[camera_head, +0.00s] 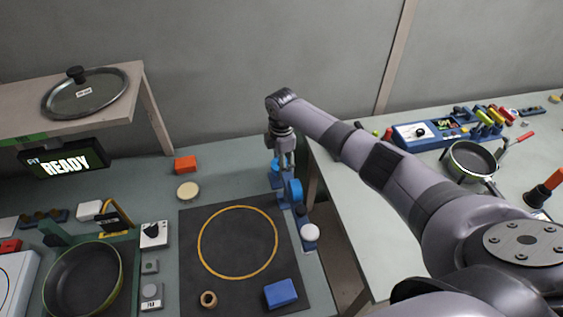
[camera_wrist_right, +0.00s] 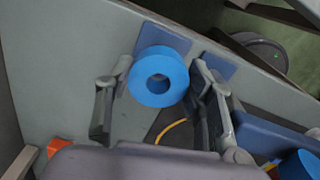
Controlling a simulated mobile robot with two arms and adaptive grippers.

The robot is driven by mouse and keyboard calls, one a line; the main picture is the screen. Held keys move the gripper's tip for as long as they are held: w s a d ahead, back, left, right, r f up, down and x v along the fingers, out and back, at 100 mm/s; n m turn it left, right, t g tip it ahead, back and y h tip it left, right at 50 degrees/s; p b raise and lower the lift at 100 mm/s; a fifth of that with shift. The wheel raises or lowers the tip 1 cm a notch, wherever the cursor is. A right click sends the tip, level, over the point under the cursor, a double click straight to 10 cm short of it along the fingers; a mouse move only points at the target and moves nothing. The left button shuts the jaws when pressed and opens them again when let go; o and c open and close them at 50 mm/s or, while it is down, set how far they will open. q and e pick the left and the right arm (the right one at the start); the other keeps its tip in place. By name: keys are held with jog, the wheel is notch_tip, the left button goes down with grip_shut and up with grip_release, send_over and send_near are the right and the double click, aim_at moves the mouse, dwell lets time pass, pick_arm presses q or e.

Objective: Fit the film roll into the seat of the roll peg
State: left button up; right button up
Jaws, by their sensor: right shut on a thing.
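The film roll looks like a bright blue ring with a dark centre hole. In the right wrist view, the film roll (camera_wrist_right: 136,82) sits between the two fingers of my right gripper (camera_wrist_right: 162,76), which is shut on it. In the head view, my right gripper (camera_head: 284,164) points down at the far right of the left table, with the blue roll (camera_head: 275,164) partly hidden at its fingers. Darker blue flat plates (camera_wrist_right: 216,65) lie below the roll in the wrist view. I cannot clearly make out the roll peg or its seat. My left gripper is not in view.
Another blue cylinder (camera_head: 295,190) stands just nearer than the gripper. A white ball-like knob (camera_head: 310,232) and a dark mat (camera_head: 190,265) with a yellow ring are nearby. An orange block (camera_head: 185,164) lies left. A gap separates the right table (camera_head: 350,220).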

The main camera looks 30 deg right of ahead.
jog(key=shift+f+b, duration=1.55)
jog(key=shift+f, duration=0.8)
jog(key=o, duration=1.3)
notch_tip(320, 180, up, 12)
jog(key=shift+r, duration=0.1)
